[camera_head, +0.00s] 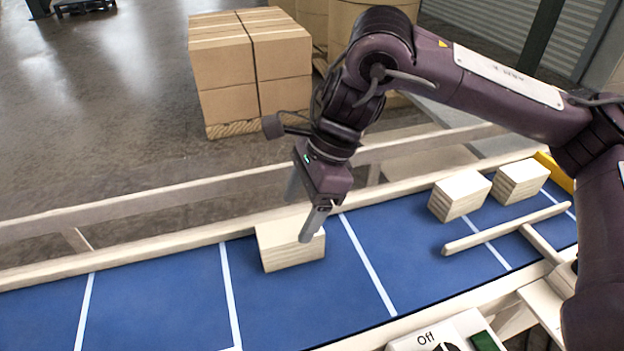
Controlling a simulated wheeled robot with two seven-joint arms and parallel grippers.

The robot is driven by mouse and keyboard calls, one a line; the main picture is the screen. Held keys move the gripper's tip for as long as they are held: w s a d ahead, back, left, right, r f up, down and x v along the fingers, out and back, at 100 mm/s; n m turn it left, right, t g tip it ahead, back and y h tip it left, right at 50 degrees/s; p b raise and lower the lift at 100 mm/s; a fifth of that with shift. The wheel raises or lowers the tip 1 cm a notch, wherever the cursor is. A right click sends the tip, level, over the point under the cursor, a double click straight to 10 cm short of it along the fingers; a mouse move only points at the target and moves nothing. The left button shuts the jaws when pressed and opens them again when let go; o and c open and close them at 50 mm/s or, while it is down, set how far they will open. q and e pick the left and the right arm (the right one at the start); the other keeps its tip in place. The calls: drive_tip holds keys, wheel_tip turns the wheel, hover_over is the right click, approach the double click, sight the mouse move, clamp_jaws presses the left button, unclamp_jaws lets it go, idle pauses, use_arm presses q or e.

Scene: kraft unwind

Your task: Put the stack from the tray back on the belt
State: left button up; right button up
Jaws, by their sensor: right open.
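My right gripper (302,217) reaches in from the right and points down over the blue belt (180,288). It is open, with its fingers at a pale layered stack (290,255) on the belt. The near finger overlaps the top of this stack in the picture; I cannot tell whether it touches. Two similar pale stacks, one (455,200) and another farther right (524,182), sit on the belt at the right. I cannot make out a tray for certain. My left gripper is not in view.
White lines cross the belt, and a pale rail (190,238) runs along its far side. A pale bar (505,228) lies over the belt at the right. A control box marked "Off" (450,335) is at the near edge. Cartons (250,65) stand behind. The belt's left part is clear.

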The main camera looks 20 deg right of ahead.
drive_tip(key=v, duration=0.5)
drive_tip(key=shift+d+r, duration=0.1)
drive_tip(key=shift+r, duration=0.25)
drive_tip(key=shift+s, duration=0.1)
